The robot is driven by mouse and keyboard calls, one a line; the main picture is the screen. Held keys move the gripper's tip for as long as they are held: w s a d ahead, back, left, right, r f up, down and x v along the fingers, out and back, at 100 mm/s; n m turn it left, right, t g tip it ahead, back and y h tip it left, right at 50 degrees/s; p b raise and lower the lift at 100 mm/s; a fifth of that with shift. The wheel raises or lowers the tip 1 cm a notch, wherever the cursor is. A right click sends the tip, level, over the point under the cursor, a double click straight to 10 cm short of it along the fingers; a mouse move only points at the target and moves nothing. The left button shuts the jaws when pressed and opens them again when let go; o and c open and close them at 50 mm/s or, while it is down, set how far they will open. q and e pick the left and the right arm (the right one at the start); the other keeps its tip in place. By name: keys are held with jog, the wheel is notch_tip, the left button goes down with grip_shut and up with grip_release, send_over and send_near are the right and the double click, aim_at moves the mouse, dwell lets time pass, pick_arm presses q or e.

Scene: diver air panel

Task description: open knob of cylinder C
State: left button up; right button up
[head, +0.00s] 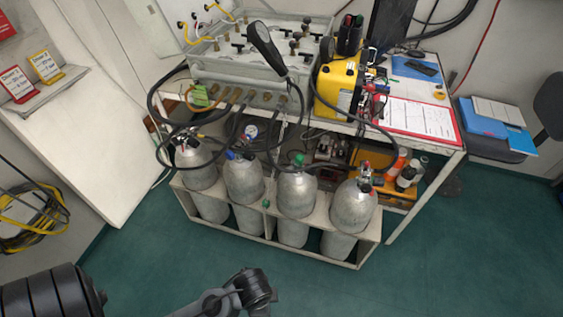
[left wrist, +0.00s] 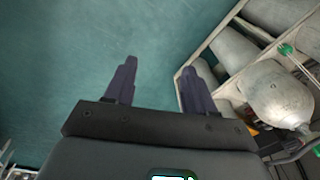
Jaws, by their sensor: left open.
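Four grey cylinders stand in a rack in the head view, and I can read no letters on them. From the left, the first cylinder (head: 196,167) has a dark knob, the second (head: 243,182) a blue knob (head: 231,154). The third (head: 296,194) has a green knob (head: 298,159), the fourth (head: 352,206) a red-marked valve (head: 366,171). In the left wrist view my left gripper (left wrist: 159,65) is open and empty above the floor. A cylinder (left wrist: 277,93) and a green piece (left wrist: 286,48) lie to its right, apart from the fingers. My right gripper is not in view.
The cylinder rack (head: 262,238) stands before a bench with a valve panel (head: 252,65), a yellow case (head: 337,86) and a clipboard (head: 418,118). Black hoses (head: 160,135) loop over the left cylinders.

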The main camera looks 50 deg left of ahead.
pick_arm(q)
notch_tip(320, 180, down, 8)
jog(key=w+m+g+y+b, duration=0.2)
jog(key=m, duration=0.2)
jog(key=m+y+b, duration=0.3)
jog(key=y+b, duration=0.8)
jog(key=b, duration=0.6)
send_near(253, 157)
jog(key=a, duration=0.1)
jog(key=shift+g, duration=0.3)
jog(key=b+x, duration=0.4)
jog(key=x, duration=0.5)
jog(key=shift+d+f, duration=0.15)
jog(key=shift+a+f+b, duration=0.15)
jog(key=shift+a+b, duration=0.2)
jog(key=shift+a, duration=0.35)
